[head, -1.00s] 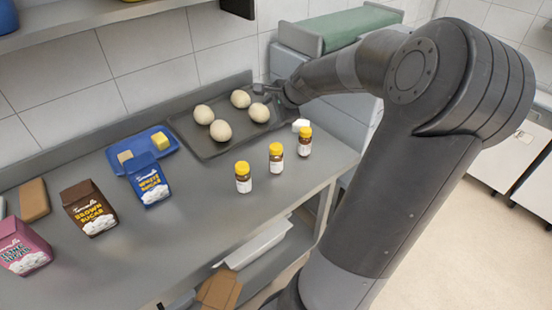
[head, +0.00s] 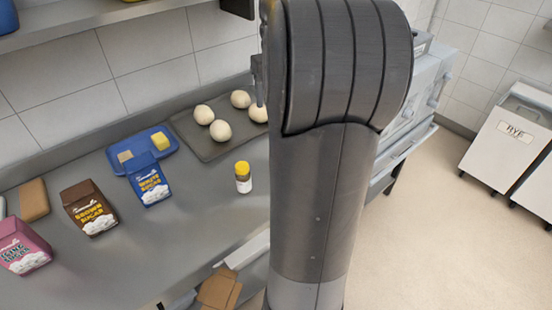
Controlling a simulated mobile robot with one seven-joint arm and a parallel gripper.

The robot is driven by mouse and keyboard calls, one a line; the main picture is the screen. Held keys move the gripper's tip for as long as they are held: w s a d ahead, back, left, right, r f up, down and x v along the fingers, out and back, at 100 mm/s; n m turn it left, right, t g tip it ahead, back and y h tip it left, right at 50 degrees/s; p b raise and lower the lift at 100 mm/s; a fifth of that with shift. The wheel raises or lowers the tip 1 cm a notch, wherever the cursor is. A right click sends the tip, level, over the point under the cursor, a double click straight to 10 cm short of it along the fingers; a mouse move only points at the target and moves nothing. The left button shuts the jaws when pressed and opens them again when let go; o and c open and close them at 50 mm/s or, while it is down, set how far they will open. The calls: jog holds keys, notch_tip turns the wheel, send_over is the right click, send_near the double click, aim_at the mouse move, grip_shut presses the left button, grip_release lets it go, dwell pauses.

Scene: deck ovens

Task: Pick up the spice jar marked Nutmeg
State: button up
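One small spice jar (head: 243,178) with a yellow lid and a white label stands upright on the steel counter, just left of my arm in the head view. Its label is too small to read, so I cannot tell whether it is Nutmeg. Two similar jars seen earlier to its right are now hidden behind my arm. My gripper is hidden behind my arm too; only a dark bit of the arm's far end shows at the arm's left edge, above the dough tray.
A dark tray (head: 184,125) with several dough balls lies at the back. The counter's front middle (head: 190,235) is clear.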

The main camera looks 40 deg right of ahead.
jog(key=shift+n+g, duration=0.3)
jog(key=shift+n, duration=0.3)
jog(key=f, duration=1.3)
jog(key=s+f, duration=0.1)
jog(key=f, duration=0.6)
jog(key=shift+a, duration=0.2)
jog(key=c, duration=1.1)
jog(key=shift+r, duration=0.1)
